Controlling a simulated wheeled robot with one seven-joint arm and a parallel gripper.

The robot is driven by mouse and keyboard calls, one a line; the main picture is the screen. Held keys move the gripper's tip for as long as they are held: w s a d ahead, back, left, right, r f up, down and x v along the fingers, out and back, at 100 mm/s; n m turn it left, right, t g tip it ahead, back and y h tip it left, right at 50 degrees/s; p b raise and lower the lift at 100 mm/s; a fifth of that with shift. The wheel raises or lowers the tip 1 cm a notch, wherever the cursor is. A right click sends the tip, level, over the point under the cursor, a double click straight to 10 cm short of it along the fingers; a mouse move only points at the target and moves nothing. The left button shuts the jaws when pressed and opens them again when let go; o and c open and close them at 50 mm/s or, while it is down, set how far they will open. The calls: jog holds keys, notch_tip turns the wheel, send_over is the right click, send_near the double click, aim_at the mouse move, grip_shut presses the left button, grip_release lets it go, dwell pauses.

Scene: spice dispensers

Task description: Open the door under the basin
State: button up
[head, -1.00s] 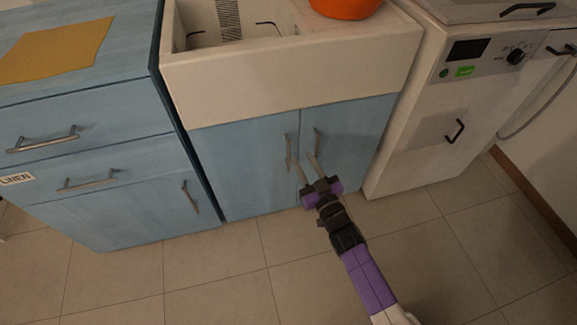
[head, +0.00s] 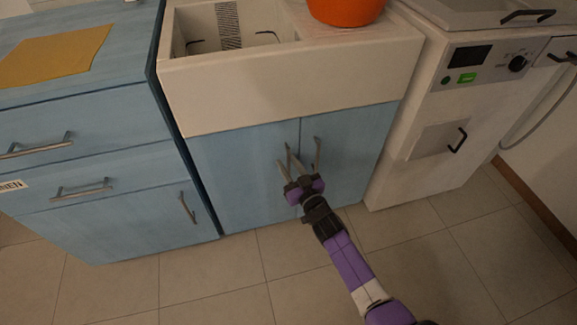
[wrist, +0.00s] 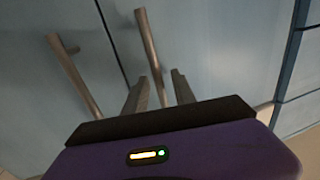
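The basin (head: 280,88) is a white sink above a blue cabinet with two doors, both closed. The left door (head: 235,165) has an upright metal bar handle (wrist: 152,58) close to the seam. The right door (head: 350,140) has a matching handle (head: 317,152), which also shows at left in the wrist view (wrist: 76,76). My gripper (head: 286,160) is open at the left door's handle. In the wrist view, that handle runs between my two fingers (wrist: 160,80), with gaps visible beside it. I cannot tell how deep the fingers reach around it.
A blue drawer unit (head: 95,185) with handles stands at left, with a yellow cloth (head: 55,55) on top. A white washing machine (head: 440,130) stands at right. An orange bowl (head: 345,8) sits on the basin's edge. The tiled floor (head: 230,275) in front is clear.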

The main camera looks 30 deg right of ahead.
grip_shut()
dwell(1.4)
